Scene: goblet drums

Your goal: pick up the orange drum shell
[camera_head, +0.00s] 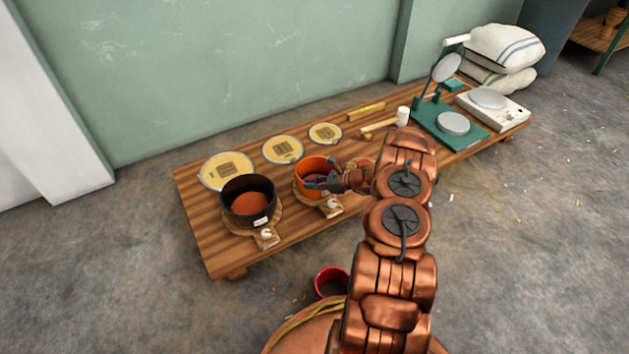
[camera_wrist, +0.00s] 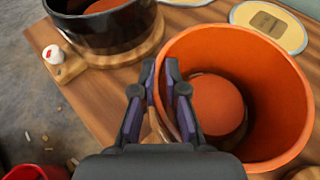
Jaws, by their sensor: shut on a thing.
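The orange drum shell (camera_head: 309,174) stands on the low wooden table, to the right of a black drum shell (camera_head: 248,199). It is an open round shell with an orange inside, and in the wrist view it (camera_wrist: 283,98) fills the right side. My gripper (camera_head: 312,183) reaches it from the right in the head view. In the wrist view my gripper (camera_wrist: 172,92) has one finger inside the shell and one outside, shut on its near-left wall. The arm hides the shell's right part in the head view. I cannot tell whether the shell is clear of its base.
The black shell (camera_wrist: 105,28) stands close by on a round wooden base. Several round drum heads (camera_head: 283,149) lie along the table's back. A green press (camera_head: 447,122) and a scale (camera_head: 492,106) stand at the right end. A red cup (camera_head: 331,281) is on the floor.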

